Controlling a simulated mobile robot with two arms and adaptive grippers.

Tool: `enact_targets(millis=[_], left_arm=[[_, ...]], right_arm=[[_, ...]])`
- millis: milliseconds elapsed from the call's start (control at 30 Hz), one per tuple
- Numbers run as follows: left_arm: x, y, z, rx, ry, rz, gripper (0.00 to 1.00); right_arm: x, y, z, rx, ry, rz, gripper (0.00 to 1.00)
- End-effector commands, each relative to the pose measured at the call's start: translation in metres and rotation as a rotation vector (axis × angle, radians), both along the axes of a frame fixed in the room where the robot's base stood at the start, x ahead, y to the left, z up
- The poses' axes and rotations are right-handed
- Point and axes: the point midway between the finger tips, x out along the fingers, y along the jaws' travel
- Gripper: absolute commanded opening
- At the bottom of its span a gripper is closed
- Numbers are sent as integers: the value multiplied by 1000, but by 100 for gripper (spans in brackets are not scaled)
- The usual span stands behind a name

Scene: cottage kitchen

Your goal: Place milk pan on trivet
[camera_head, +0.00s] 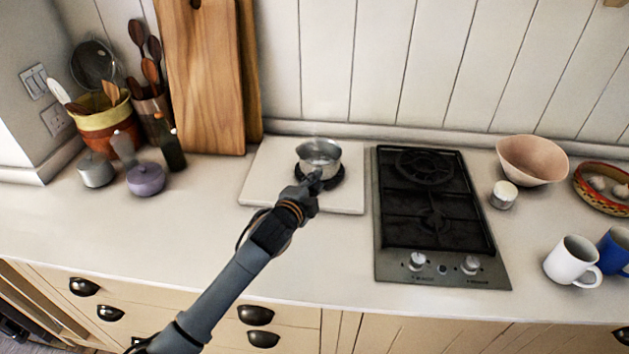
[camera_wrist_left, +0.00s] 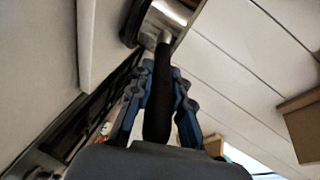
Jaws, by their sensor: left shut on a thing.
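The milk pan (camera_head: 319,155) is a small shiny metal pan, upright over the black round trivet (camera_head: 327,181). The trivet lies on a pale square board on the counter. I cannot tell whether the pan touches the trivet or hangs just above it. My left gripper (camera_head: 312,184) is shut on the pan's handle, which points toward the front. In the left wrist view the dark handle (camera_wrist_left: 160,105) runs between the blue-sided fingers, with part of the pan (camera_wrist_left: 168,14) at the top. My right gripper is not in view.
The pale board (camera_head: 262,185) has bare room left of the trivet. A black gas hob (camera_head: 440,265) stands close on the right. Pots of utensils and a purple lidded pot (camera_head: 146,180) stand left. A pink bowl (camera_head: 531,162) and a white mug (camera_head: 570,262) stand right.

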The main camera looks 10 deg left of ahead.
Motion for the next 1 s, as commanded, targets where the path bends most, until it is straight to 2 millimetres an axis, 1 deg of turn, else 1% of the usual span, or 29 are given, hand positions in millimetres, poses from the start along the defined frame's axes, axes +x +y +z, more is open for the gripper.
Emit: enact_targets(millis=[233,367,400,467,500,767,867,1000], left_arm=[[0,0,1,-1,-4,-1,0],[0,0,-3,0,-4,0,0],[0,0,-4,0,0,0,24],[0,0,-4,1,1,1,36],[0,0,-4,1,1,1,41],[0,0,-4,0,0,0,41],[0,0,1,0,-1,0,41],[-14,4,1,1,0,0,41]], right_arm=[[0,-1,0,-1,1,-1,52],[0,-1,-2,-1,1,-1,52],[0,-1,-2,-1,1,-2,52],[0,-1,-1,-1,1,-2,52],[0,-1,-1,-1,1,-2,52],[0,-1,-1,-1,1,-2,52],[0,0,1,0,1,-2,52],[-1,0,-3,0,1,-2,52]])
